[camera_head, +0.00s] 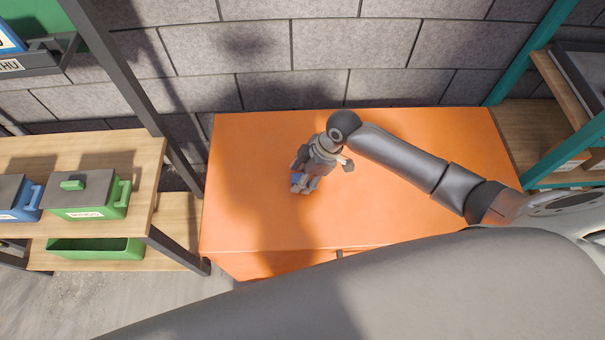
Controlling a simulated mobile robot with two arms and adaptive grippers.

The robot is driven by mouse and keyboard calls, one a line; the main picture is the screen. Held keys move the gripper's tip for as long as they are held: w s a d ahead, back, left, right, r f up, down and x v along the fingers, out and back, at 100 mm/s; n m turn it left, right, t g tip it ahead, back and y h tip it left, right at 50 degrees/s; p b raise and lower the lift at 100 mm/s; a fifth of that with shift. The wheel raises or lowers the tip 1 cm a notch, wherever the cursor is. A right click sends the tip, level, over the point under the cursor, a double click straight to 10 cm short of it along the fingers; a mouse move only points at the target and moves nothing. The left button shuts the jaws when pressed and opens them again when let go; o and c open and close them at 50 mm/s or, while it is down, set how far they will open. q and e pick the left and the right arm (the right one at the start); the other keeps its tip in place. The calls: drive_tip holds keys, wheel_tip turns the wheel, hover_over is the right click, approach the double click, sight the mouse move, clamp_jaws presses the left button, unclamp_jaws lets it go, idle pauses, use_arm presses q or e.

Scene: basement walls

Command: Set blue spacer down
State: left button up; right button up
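The blue spacer (296,178) is a small blue piece, mostly hidden by my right gripper. My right gripper (301,187) reaches in from the right over the orange tabletop (420,160), with its fingers pointing down. Its fingers are closed around the spacer. The spacer is at or just above the tabletop; I cannot tell whether it touches. My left gripper is not in view.
The orange top is otherwise clear, with a block wall (355,45) behind it. A wooden shelf (130,155) with a green lidded box (85,195) and a blue box (18,200) stands left. A teal-framed rack (540,60) stands right.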

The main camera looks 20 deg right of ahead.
drive_tip(key=p+v, duration=0.1)
drive_tip(key=v, duration=1.1)
drive_tip(key=shift+r, duration=0.2)
drive_tip(key=shift+s+f, duration=0.1)
